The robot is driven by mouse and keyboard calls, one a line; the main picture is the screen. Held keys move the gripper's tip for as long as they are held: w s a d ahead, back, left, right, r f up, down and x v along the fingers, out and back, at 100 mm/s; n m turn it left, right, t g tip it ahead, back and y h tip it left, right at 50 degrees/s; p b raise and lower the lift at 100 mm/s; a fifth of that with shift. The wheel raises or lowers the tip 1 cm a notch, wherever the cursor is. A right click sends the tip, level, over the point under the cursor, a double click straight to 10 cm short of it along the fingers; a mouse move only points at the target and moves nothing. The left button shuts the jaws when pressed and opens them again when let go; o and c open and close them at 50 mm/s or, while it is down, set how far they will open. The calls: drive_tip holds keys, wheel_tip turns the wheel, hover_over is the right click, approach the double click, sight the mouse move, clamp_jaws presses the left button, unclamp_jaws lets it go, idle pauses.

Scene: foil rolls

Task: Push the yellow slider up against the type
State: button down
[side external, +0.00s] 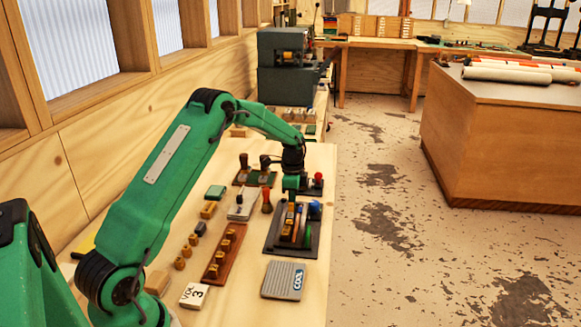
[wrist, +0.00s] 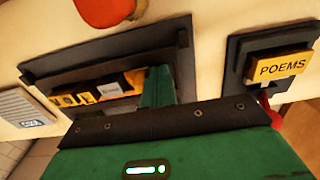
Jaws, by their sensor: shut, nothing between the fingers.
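A dark tray (side external: 273,243) lies at the right side of the bench, with small yellow-brass type blocks (side external: 287,222) in a row along it. In the wrist view the tray (wrist: 60,78) shows the type (wrist: 88,98) with dark letters on its faces. A yellow-orange piece (wrist: 135,77) sits at the right end of that row; it looks like the yellow slider, but its edges are hard to separate from the type. My gripper (side external: 291,192) is shut and empty, low over the tray's far end. Its green finger (wrist: 157,88) is just right of the yellow piece; contact cannot be told.
A blue knob (side external: 315,209) stands at the tray's right. A dark holder with a POEMS block (wrist: 282,67) is right of the tray in the wrist view. A grey COOL block (side external: 283,280), a brown type rack (side external: 222,255) and a VOL 3 block (side external: 194,296) lie nearby.

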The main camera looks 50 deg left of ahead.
drive_tip(key=shift+s+d, duration=0.9)
drive_tip(key=shift+s, duration=0.05)
idle(0.5)
drive_tip(key=shift+w+a, duration=0.3)
idle(0.5)
drive_tip(key=shift+r, duration=0.15)
drive_tip(key=shift+r, duration=3.4)
